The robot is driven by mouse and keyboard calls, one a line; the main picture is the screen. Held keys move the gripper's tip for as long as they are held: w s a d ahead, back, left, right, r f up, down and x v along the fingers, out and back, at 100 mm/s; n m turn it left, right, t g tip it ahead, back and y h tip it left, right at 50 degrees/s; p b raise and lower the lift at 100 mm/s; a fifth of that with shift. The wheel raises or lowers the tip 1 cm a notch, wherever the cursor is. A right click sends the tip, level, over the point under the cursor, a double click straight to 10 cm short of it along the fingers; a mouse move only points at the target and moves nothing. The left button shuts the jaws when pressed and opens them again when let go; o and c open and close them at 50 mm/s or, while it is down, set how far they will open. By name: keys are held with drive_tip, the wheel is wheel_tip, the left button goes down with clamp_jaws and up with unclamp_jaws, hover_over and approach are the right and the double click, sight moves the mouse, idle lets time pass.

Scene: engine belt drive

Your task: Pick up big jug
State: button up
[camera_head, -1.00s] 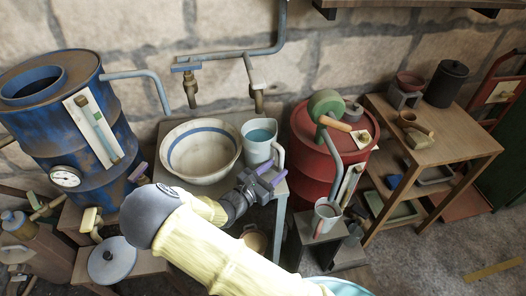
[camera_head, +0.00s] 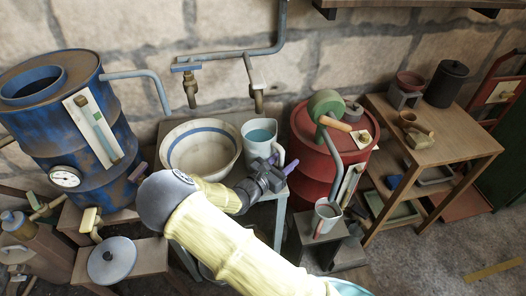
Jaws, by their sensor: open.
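The big jug (camera_head: 259,139) is pale grey-white with blue-green liquid inside and a handle on its right side. It stands upright on the small table, right of the wide bowl, below the tap. My gripper (camera_head: 283,166) is open, its purple-tipped fingers at the jug's lower right, near the handle. One finger overlaps the handle in the picture; I cannot tell whether they touch. The gripper hides part of the jug's lower side.
A white bowl with a blue band (camera_head: 201,150) stands left of the jug. A red barrel (camera_head: 314,155) is close on the right. A smaller jug (camera_head: 326,216) sits on a low stand in front of the barrel. Pipes and taps (camera_head: 257,98) hang above. A blue barrel (camera_head: 68,120) is at left.

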drive_tip(key=shift+c, duration=0.2)
clamp_jaws()
idle(0.4)
drive_tip(key=shift+r, duration=0.1)
idle(0.7)
